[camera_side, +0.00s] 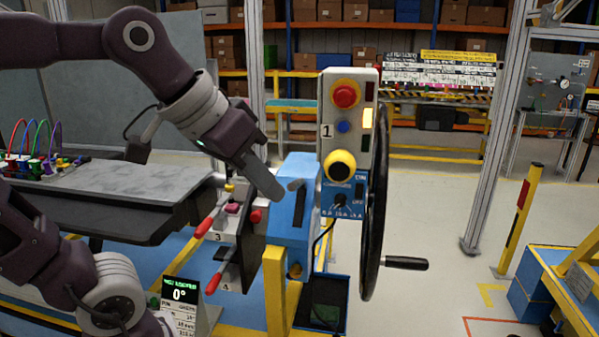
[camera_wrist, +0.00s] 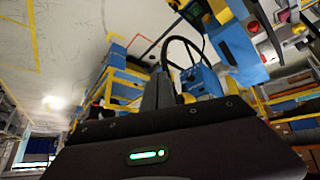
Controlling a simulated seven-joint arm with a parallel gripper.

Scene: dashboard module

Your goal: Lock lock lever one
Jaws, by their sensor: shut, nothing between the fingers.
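My gripper (camera_side: 276,191) is shut and empty in the side view, pointing down and right, with its tip close to the upper left of the blue housing (camera_side: 294,226). Red-handled levers stick out left of the housing, one beside the number 3 (camera_side: 212,222) and one beside the number 4 (camera_side: 221,276). I see no lever clearly marked one. In the wrist view my fingers (camera_wrist: 158,90) are close together, with a blue housing (camera_wrist: 239,48) beyond at upper right.
A grey table (camera_side: 110,190) lies to the left. A small display (camera_side: 181,297) reads 0°.

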